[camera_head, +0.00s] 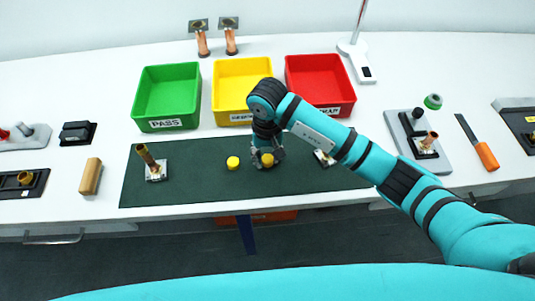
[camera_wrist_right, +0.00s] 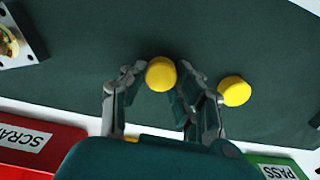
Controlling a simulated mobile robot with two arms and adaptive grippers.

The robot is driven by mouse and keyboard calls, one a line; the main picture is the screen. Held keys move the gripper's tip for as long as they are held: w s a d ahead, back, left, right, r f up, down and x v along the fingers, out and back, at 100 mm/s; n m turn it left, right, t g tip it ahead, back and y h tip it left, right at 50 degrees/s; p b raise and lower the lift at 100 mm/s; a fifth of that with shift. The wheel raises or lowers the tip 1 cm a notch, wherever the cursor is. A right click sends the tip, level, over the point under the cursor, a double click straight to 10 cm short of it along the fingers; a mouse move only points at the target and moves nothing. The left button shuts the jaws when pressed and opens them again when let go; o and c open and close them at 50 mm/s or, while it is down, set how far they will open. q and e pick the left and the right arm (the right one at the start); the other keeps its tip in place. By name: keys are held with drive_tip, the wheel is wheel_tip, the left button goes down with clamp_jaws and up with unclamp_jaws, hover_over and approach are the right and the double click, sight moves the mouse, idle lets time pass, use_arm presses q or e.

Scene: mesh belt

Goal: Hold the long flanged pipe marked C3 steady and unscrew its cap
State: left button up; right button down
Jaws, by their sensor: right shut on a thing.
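My right gripper (camera_head: 266,157) is shut on a yellow cap (camera_head: 268,160) over the green mat; in the right wrist view this cap (camera_wrist_right: 160,73) sits between its fingertips. A second yellow cap (camera_head: 233,162) stands on the mat just left of it, apart from the fingers. A copper pipe with a square flange (camera_head: 148,158) stands uncapped and slightly tilted on the mat's left part. Another flanged piece (camera_head: 325,158) on the mat is partly hidden behind my right arm. No C3 mark is legible. My left gripper is not in view.
Green (camera_head: 167,96), yellow (camera_head: 243,90) and red (camera_head: 319,84) bins stand behind the mat. A fixture with a pipe (camera_head: 425,143) and an orange-handled tool (camera_head: 487,156) lie at the right. A wooden block (camera_head: 91,176) lies left of the mat (camera_head: 200,183).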

sight(267, 158)
drive_tip(key=shift+s+f+b, duration=0.15)
drive_tip(key=shift+f+b, duration=0.25)
drive_tip(key=c, duration=1.2)
unclamp_jaws()
drive_tip(key=shift+s, duration=0.1)
drive_tip(key=shift+o, duration=1)
drive_tip(key=shift+f, duration=0.2)
drive_tip(key=shift+r+p, duration=0.55)
drive_tip(key=shift+p, duration=0.1)
drive_tip(key=shift+w+r, duration=0.25)
drive_tip(key=shift+r, duration=0.1)
wheel_tip(267, 158, up, 12)
drive_tip(key=b, duration=0.3)
drive_tip(key=shift+f+b, duration=0.2)
drive_tip(key=shift+b, duration=0.2)
